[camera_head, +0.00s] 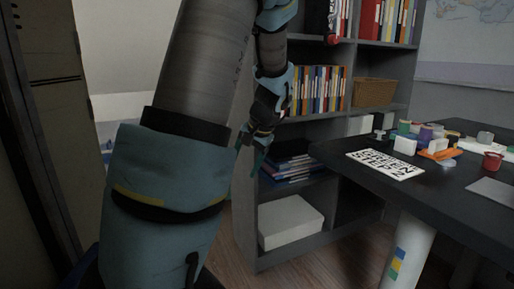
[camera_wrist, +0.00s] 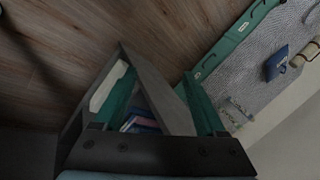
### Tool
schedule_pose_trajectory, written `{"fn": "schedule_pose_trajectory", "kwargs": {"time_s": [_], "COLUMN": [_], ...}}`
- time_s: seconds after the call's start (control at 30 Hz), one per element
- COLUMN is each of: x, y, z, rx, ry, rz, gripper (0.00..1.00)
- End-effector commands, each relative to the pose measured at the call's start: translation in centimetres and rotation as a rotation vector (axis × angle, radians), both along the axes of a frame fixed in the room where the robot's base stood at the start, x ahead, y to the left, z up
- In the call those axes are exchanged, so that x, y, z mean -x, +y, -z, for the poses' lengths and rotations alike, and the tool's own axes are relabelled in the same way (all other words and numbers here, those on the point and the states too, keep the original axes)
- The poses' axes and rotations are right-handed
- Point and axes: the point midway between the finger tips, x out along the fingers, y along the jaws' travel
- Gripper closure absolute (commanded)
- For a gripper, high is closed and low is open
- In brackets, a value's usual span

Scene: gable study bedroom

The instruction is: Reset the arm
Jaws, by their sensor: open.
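My arm (camera_head: 200,70) rises across the left of the head view and bends back down at the top. My gripper (camera_head: 250,158) hangs at its end, pointing down, in front of the left side of the grey shelf unit. Its two teal fingers stand apart with nothing visible between them. In the wrist view my gripper (camera_wrist: 158,75) is also open and empty, with the shelf unit (camera_wrist: 165,95) showing between and behind its fingers.
The shelf unit (camera_head: 245,220) holds books, a basket (camera_head: 373,92) and a white box (camera_head: 290,222). A dark desk (camera_head: 440,205) with a lettered sign (camera_head: 386,165) and small items stands at right. A dark panel (camera_head: 35,140) is at left. Wooden floor (camera_head: 310,268) shows below.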

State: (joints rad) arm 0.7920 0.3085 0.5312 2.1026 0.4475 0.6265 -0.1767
Motion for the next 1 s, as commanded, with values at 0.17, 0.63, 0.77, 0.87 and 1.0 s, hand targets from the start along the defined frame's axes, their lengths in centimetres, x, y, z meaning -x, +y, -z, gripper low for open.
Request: {"fn": "schedule_pose_trajectory", "kwargs": {"time_s": [0.17,0.63,0.77,0.87,1.0], "x": [6.1,15.4,16.4,16.4,16.4], "y": [2.1,3.1,3.2,3.1,3.2], "z": [2.7,4.6,3.2,1.6,-0.8], "rx": [0.189,0.416,0.434,0.433,0.433], "ry": [0.076,0.101,0.099,0.101,0.101], "rz": [-0.122,-0.311,-0.332,-0.331,-0.330], "gripper": [0.27,0.27,0.27,0.27,0.27]}}
